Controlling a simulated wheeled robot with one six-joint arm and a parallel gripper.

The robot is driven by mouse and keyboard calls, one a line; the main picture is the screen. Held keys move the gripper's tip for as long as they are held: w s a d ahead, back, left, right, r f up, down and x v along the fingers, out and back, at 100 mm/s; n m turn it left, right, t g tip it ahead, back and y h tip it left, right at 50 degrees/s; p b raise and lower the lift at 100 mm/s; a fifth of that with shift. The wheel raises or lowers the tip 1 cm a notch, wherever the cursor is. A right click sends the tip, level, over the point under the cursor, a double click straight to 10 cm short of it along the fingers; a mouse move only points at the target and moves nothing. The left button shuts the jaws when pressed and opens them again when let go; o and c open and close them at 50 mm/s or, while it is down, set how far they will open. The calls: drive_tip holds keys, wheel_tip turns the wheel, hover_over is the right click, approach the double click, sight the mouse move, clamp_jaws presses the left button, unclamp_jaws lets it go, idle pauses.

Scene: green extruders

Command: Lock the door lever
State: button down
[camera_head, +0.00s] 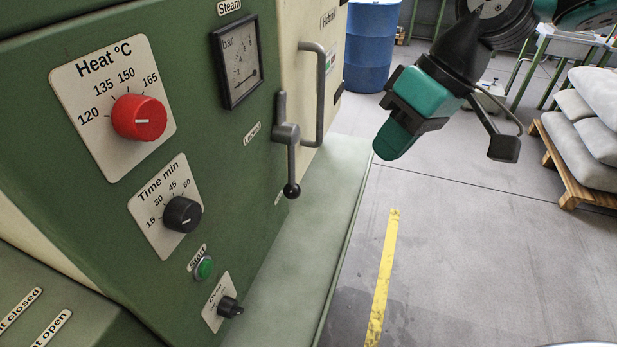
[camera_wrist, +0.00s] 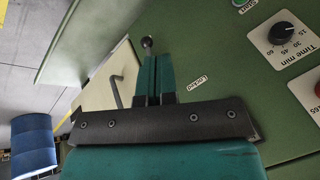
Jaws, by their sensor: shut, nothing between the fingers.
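The door lever (camera_head: 287,135) is a grey hub with a rod hanging down to a black ball. A "Locked" label (camera_head: 252,133) is left of the hub, and a partly hidden label (camera_head: 278,198) is beside the ball. In the wrist view the ball (camera_wrist: 147,43) shows just beyond my fingertips, while the rest of the lever is mostly hidden behind the fingers. My teal gripper (camera_head: 388,150) is right of the lever, out from the door and apart from it in the head view. Its fingers (camera_wrist: 157,60) are together and empty.
A fixed grab handle (camera_head: 318,95) stands out from the cream panel behind the lever. The green machine front (camera_head: 230,180) carries knobs and a gauge (camera_head: 237,62). A green ledge (camera_head: 300,250) runs below. A blue barrel (camera_head: 370,50) and a pallet of sacks (camera_head: 590,120) stand farther off.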

drive_tip(key=w+f+y, duration=0.1)
drive_tip(key=w+f, duration=0.4)
drive_tip(key=w, duration=0.3)
drive_tip(key=w+a+f+n+b, duration=0.1)
drive_tip(key=w+f, duration=0.4)
drive_tip(key=w, duration=0.4)
drive_tip(key=shift+w+a+f+y, duration=0.3)
drive_tip(key=shift+y, duration=0.1)
drive_tip(key=s+a+f+p, duration=0.2)
drive_tip(key=s+a+f, duration=0.1)
drive_tip(key=a+f, duration=0.5)
drive_tip(key=shift+a+f+p, duration=0.2)
drive_tip(key=shift+a+p, duration=0.15)
drive_tip(key=shift+a, duration=0.1)
